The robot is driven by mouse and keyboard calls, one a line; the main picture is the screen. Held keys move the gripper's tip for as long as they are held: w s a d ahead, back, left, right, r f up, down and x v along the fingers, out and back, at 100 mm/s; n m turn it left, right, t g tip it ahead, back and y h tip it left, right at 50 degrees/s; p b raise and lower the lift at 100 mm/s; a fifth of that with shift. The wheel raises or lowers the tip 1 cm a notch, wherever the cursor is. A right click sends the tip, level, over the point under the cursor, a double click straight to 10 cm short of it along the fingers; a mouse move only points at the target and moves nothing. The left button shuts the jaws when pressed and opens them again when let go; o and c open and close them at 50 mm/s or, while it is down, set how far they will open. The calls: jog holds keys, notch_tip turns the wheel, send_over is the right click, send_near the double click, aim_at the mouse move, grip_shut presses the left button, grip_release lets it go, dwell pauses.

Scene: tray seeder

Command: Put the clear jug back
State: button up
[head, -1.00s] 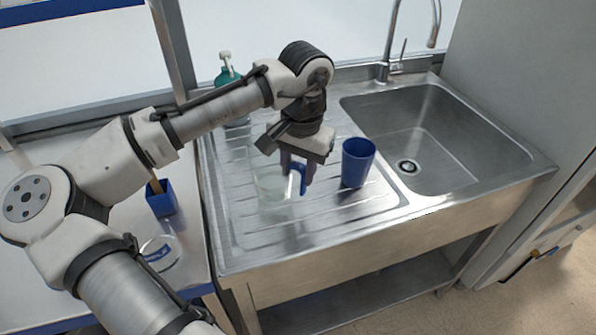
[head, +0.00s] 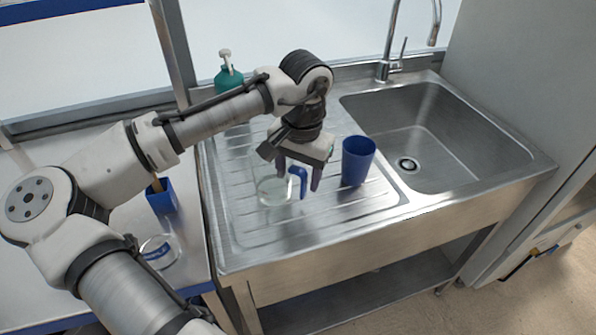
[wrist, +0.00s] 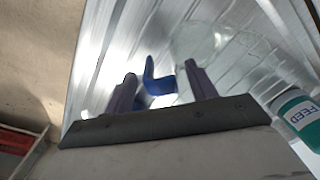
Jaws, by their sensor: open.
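The clear jug (head: 272,190) stands on the ribbed drainboard (head: 240,222) of the sink unit, left of the blue cup. Its blue handle (head: 299,180) faces right, toward the cup. My gripper (head: 298,186) is open just above the jug's handle, with its fingers apart on either side of it. In the wrist view the blue handle (wrist: 158,82) shows between and beyond the fingertips (wrist: 160,85), and the jug's faint clear body (wrist: 208,45) lies beyond. I cannot tell whether a finger touches the handle.
A blue cup (head: 357,162) stands close right of my gripper. A teal bottle (head: 228,79) with a pump stands behind; its FEED label shows in the wrist view (wrist: 302,115). The sink basin (head: 430,135) is at right. A blue holder (head: 162,197) and clear dish (head: 160,252) are on the left bench.

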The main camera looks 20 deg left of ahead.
notch_tip(320, 180, up, 12)
jog(key=b, duration=0.1)
jog(key=shift+d+r, duration=0.15)
jog(key=shift+d, duration=0.2)
jog(key=shift+s, duration=0.1)
